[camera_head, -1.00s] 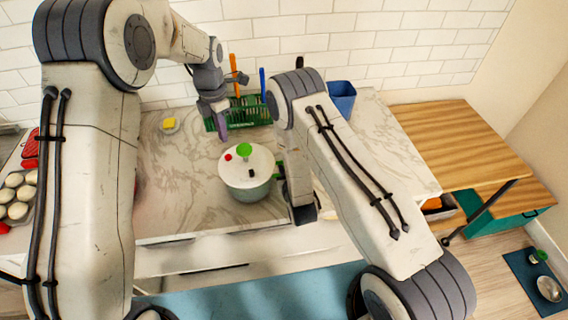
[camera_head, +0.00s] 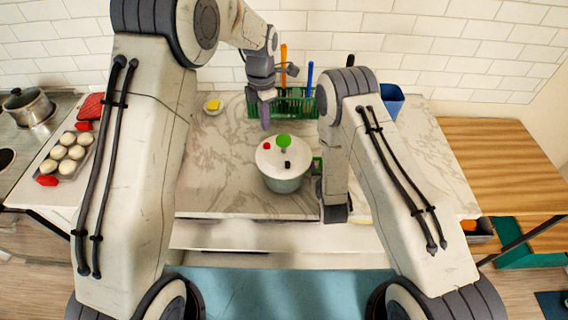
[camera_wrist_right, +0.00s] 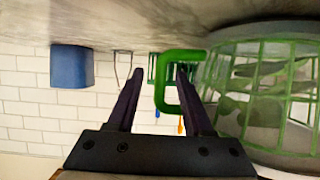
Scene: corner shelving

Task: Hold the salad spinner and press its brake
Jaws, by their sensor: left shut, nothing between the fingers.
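The salad spinner (camera_head: 286,184) stands upright on the marble counter, with a white lid, a green knob (camera_head: 284,141), a small red button (camera_head: 267,146) and a small black button (camera_head: 288,164). I cannot tell which button is the brake. My left gripper (camera_head: 265,125) is shut and empty, pointing down just behind and left of the lid, apart from it. In the right wrist view, the spinner's green-ribbed side (camera_wrist_right: 270,85) and green handle (camera_wrist_right: 161,85) show. My right gripper (camera_wrist_right: 160,72) is open, with the handle's outer bar between its fingers. In the head view my right arm hides its fingers.
A green rack (camera_head: 293,103) with orange and blue utensils stands behind the spinner. A blue container (camera_head: 391,101) is at the back right, a yellow sponge (camera_head: 213,105) at the back left. A tray of buns (camera_head: 68,155) and a pot (camera_head: 29,107) are far left. The counter left of the spinner is clear.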

